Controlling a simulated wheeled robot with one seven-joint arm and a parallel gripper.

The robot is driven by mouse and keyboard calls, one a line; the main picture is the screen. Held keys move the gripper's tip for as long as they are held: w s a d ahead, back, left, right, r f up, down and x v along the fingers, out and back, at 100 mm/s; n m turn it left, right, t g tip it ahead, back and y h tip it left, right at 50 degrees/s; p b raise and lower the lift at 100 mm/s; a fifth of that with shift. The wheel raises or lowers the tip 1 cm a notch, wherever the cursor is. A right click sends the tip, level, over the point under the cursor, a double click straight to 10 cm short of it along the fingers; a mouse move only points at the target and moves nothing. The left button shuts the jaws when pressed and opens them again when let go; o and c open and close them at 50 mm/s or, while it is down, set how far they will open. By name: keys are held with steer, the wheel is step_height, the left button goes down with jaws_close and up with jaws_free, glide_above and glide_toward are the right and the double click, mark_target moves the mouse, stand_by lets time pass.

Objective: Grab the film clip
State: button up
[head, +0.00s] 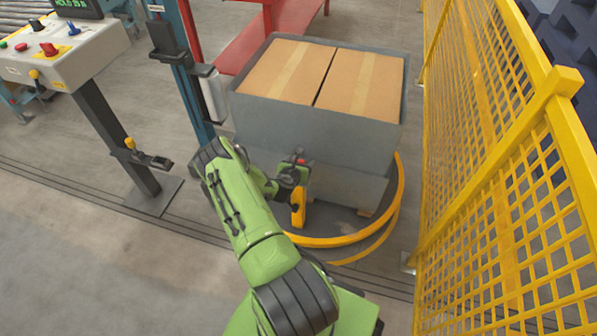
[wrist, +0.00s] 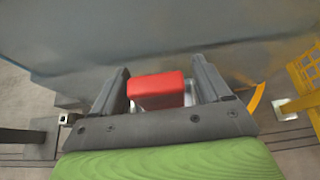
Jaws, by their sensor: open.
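The film clip appears to be the red block (wrist: 157,90) between my gripper's fingers in the wrist view, with a pale part at its right side. In the head view a small red spot (head: 301,162) shows at my gripper (head: 294,168), against the front of the grey-wrapped load (head: 312,134). My gripper, also in the wrist view (wrist: 160,78), is open, with one finger on each side of the red block. Its left finger looks very close to the block; I cannot tell whether they touch. The block's lower part is hidden behind the gripper body.
The load holds two cardboard boxes (head: 289,72) and stands inside a yellow ring (head: 341,240). A yellow mesh fence (head: 497,190) rises on the right. A blue mast (head: 188,85) and a control console (head: 62,52) stand left. Floor at the lower left is clear.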

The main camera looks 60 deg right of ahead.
steer(key=shift+d, duration=0.1)
steer(key=shift+c, duration=0.4)
steer(key=c, duration=1)
